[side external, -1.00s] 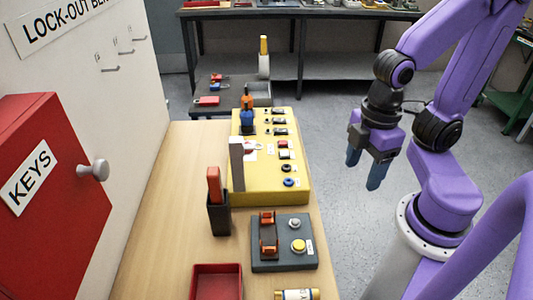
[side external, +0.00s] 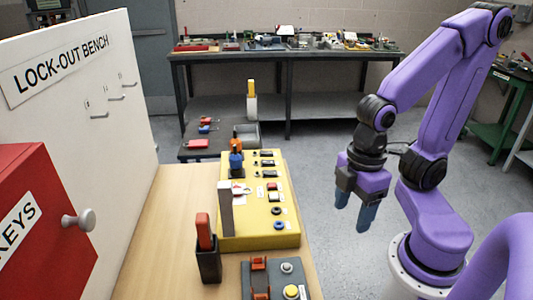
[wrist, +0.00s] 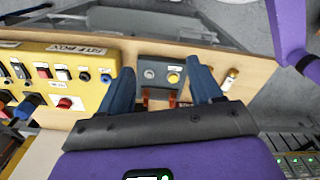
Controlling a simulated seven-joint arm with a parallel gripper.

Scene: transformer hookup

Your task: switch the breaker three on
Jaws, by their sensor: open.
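A yellow box (side external: 258,238) on the bench carries black rocker switches (side external: 268,163), a red switch (side external: 272,186) and round buttons. In the wrist view the box (wrist: 98,95) is at the left, with a row of switches (wrist: 62,72) on its top. Their labels are too small to read, so I cannot tell which is breaker three or how it is set. My gripper (side external: 352,212) hangs open and empty in the air to the right of the box, fingers pointing down. In the wrist view its fingers (wrist: 160,82) are spread apart.
A grey panel (side external: 262,272) with a yellow button and orange clips sits in front of the box. A red-topped black holder (side external: 208,262) stands left of it. A white board and red key cabinet (side external: 40,235) line the left side. Air around my gripper is free.

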